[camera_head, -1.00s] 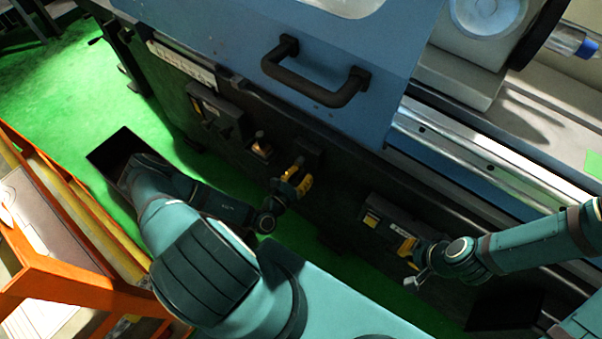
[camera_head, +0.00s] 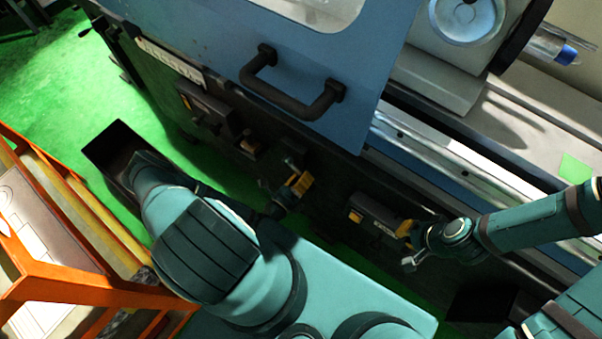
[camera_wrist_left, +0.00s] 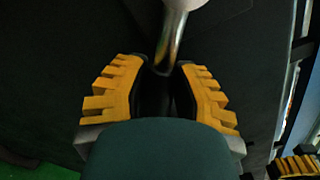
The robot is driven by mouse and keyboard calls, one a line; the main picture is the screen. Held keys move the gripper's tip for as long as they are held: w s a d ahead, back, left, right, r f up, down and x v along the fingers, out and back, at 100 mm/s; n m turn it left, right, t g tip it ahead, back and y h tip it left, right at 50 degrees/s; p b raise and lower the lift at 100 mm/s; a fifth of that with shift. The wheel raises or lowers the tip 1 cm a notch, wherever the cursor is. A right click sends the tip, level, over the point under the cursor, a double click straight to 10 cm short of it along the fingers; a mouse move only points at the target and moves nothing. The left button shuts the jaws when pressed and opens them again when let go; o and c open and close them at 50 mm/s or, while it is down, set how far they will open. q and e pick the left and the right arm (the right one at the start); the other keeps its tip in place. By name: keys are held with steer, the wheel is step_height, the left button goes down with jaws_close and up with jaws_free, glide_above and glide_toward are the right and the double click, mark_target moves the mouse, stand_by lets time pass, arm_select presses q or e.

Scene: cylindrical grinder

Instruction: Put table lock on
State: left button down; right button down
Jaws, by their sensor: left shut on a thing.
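My left gripper (camera_head: 298,184) is at the dark lower front of the machine, left of a small box with a yellow button. In the left wrist view, its yellow-padded fingers (camera_wrist_left: 158,95) are closed around a shiny metal lever (camera_wrist_left: 172,42). The lever runs up from between the fingers to a pale rounded end at the top edge. Its lower end is hidden between the fingers. I cannot tell for certain whether this lever is the table lock. My right gripper (camera_head: 405,232) is beside the box; its finger opening is too small and dark to judge.
The blue door with a black handle (camera_head: 290,85) overhangs above my left gripper. The button box (camera_head: 372,216) sits between the grippers. An orange cart (camera_head: 60,270) stands at lower left. Green floor (camera_head: 60,85) is open at upper left.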

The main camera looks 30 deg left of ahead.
arm_select(q)
steer(key=shift+d+r+n+p, duration=0.3)
steer(key=shift+r+n, duration=0.3)
steer(key=shift+n, duration=0.35)
steer(key=shift+d+r+n+p, duration=0.2)
steer(key=shift+d+r+n, duration=0.3)
steer(key=shift+n, duration=0.45)
steer(key=shift+a+r, duration=0.1)
steer(key=c, duration=0.7)
jaws_free()
steer(key=s+a, duration=0.1)
steer(key=s, duration=1.1)
